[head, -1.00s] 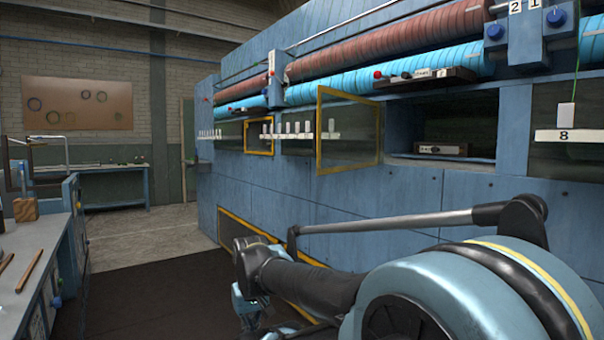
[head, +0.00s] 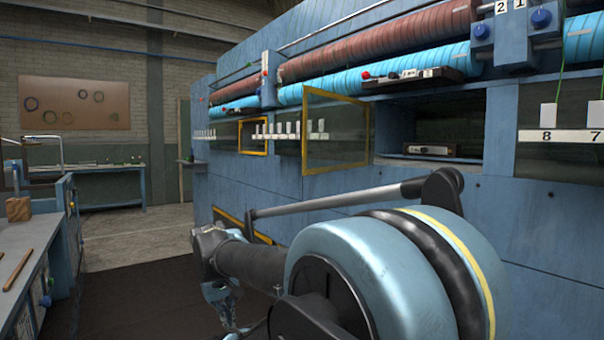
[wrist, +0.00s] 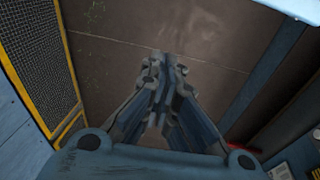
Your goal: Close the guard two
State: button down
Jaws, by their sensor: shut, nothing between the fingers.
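A large clear guard in a yellow frame (head: 337,132) stands swung out from the blue machine in the head view. A smaller yellow-framed guard (head: 253,136) is farther along, also standing out from the machine face. A low yellow-edged guard (head: 240,225) sits near the floor, partly hidden by my arm. I cannot read which is guard two. In the wrist view a yellow-framed mesh panel (wrist: 73,128) runs down the left side. My gripper (wrist: 165,62) is shut and empty, over the brown floor and apart from the panel. It hangs low in the head view (head: 224,310).
The blue machine (head: 400,215) fills the right side. An open bay (head: 435,115) holds a small box. A workbench (head: 30,255) with tools stands at left. A dark floor aisle (head: 130,285) lies clear between. A small red thing (wrist: 243,148) shows in the wrist view.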

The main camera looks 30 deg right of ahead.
jog(key=w+d+r+m+g+h, duration=0.25)
jog(key=w+d+r+h, duration=0.4)
jog(key=r, duration=0.55)
jog(key=w+d+r+m+g+h, duration=0.1)
jog(key=w+d+r+g+h, duration=0.25)
jog(key=w+d+r, duration=0.7)
jog(key=w+d+r+m+g+h, duration=0.25)
jog(key=w+d+r+h, duration=0.3)
jog(key=r, duration=0.75)
jog(key=s+d+n, duration=0.1)
jog(key=s+d, duration=0.7)
jog(key=d, duration=0.3)
jog(key=shift+r+y, duration=0.3)
jog(key=shift+y, duration=0.15)
jog(key=shift+g, duration=0.25)
